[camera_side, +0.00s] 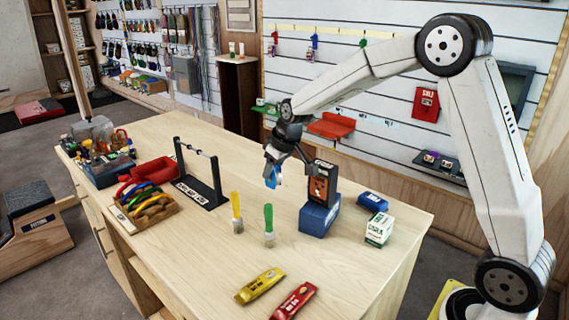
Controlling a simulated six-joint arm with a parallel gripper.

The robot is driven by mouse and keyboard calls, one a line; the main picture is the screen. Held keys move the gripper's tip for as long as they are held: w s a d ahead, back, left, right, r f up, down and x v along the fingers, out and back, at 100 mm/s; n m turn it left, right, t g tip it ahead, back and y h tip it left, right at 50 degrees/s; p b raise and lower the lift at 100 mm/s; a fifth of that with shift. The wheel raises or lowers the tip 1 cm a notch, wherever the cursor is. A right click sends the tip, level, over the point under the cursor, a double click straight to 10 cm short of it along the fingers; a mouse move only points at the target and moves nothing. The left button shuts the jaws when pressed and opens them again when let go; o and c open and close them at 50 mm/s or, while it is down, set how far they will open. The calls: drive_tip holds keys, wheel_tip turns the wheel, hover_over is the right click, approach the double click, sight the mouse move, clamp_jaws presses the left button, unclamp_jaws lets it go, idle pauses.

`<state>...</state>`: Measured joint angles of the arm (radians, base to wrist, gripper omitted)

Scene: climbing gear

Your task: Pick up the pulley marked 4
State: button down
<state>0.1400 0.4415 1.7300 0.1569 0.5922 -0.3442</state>
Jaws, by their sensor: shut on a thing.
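My gripper (272,162) points down over the right middle of the wooden table and is shut on a small blue thing (273,180). The blue thing hangs at the fingertips and appears to be above the tabletop. It may be a pulley, but no number can be read on it from here. No marking 4 is legible anywhere in the view. The fingers hide part of the blue thing.
Just right of my gripper, a dark orange-faced block (323,183) stands on a blue box (319,215). A black bar stand (205,180) is left. The table's front middle holds yellow (259,286) and red packets (294,301).

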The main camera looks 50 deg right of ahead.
drive_tip(key=shift+s+r, duration=0.2)
drive_tip(key=shift+s, duration=0.2)
idle(0.4)
